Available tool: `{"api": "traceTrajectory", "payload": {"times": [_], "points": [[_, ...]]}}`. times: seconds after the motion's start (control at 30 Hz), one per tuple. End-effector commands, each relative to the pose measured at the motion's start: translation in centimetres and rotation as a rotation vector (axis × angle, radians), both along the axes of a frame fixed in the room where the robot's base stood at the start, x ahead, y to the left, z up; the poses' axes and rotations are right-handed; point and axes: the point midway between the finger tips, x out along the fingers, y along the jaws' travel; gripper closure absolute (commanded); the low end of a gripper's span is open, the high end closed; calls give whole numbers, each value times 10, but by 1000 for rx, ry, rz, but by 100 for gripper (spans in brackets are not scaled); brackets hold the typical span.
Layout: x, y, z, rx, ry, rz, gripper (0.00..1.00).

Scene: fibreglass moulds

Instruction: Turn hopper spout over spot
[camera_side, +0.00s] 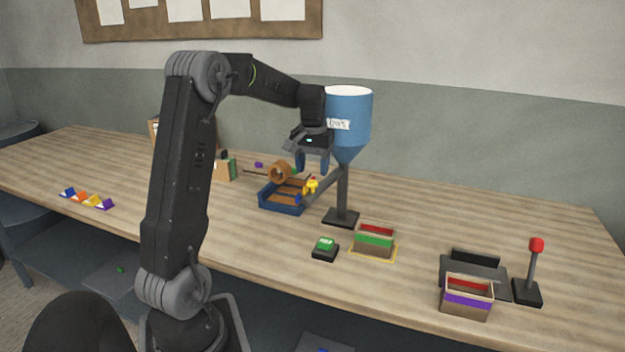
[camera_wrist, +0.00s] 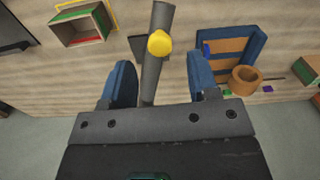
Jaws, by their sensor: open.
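The blue hopper (camera_side: 347,118) stands on a dark post. Its grey spout (camera_side: 322,188) slopes down to the left, its low end close to the right edge of the blue tray (camera_side: 265,203). A yellow knob (camera_side: 311,186) sits on the spout. My gripper (camera_side: 312,168) is open just above the knob. In the wrist view the spout (camera_wrist: 152,80) runs between the spread blue fingers of my gripper (camera_wrist: 161,82), and the knob (camera_wrist: 160,43) shows ahead of them. A yellow-outlined spot (camera_side: 393,257) lies under a green-banded box (camera_side: 374,242), right of the post.
A green button (camera_side: 324,248) is left of the green-banded box. A purple-banded box (camera_side: 466,297) and a red-topped lever (camera_side: 534,270) stand at the right. A brown ring-shaped roll (camera_side: 279,173) is at the tray. Small coloured pieces (camera_side: 88,199) lie far left.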

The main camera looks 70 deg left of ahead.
Motion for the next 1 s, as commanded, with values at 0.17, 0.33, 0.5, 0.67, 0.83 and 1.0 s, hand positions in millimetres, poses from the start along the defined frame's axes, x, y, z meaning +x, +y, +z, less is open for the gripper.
{"api": "traceTrajectory", "payload": {"times": [0.17,0.33,0.5,0.67,0.83,1.0], "points": [[0,0,-26,-1,1,0,45],[0,0,-37,1,-1,0,45],[0,0,-39,1,-1,0,45],[0,0,-39,1,-1,0,48],[0,0,-39,1,-1,0,64],[0,0,-39,1,-1,0,81]]}}
